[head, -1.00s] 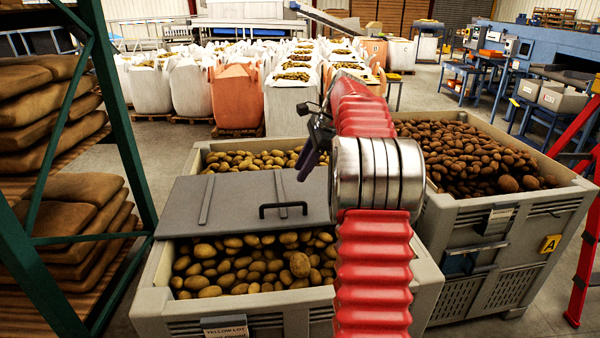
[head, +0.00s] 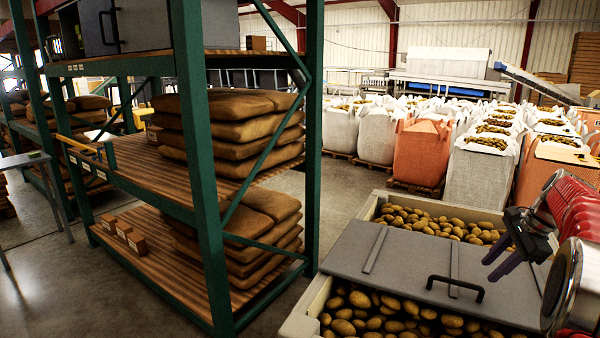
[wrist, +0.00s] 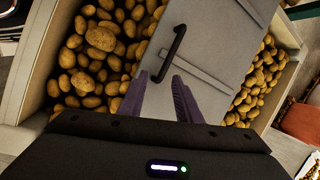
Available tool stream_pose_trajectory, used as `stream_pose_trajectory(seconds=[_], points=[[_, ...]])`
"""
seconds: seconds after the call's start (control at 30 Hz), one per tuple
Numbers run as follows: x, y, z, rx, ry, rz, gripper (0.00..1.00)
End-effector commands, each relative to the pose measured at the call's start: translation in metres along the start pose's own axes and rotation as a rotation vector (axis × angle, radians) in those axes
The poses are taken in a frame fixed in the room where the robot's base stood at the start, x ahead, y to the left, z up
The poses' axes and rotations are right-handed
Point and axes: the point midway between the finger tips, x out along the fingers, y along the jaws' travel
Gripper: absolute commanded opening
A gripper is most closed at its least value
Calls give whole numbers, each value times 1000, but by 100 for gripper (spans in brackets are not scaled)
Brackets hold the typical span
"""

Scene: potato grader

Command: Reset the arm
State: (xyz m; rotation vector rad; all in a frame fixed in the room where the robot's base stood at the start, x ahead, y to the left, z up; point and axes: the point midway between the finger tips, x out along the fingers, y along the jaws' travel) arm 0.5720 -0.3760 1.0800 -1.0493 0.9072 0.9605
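My arm, red and ribbed with silver joint rings, is at the right edge of the head view. My gripper (head: 505,262) is out over the crate, with two purple fingers. In the wrist view the gripper (wrist: 160,90) shows its fingers apart with nothing between them. Beyond them lies a grey lid (wrist: 195,50) with a black handle (wrist: 170,54). The lid (head: 410,265) also lies across the middle of the potato crate in the head view. I cannot tell how far the fingers are above it.
The potato crate (head: 310,300) holds yellow potatoes on both sides of the lid. A green rack (head: 205,200) with stacked brown sacks (head: 235,125) stands left of it. Bulk bags (head: 420,155) stand behind. Bare floor (head: 50,280) shows at the left.

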Motion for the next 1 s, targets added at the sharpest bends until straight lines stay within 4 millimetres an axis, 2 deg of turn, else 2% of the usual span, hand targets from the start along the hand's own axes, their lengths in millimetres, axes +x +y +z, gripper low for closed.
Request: stream_pose_trajectory(seconds=[0.13,0.27,1.0], points=[[10,25,6,-146,30,32,31],[14,46,25,-299,54,61,31],[7,160,163,-1039,151,158,31]])
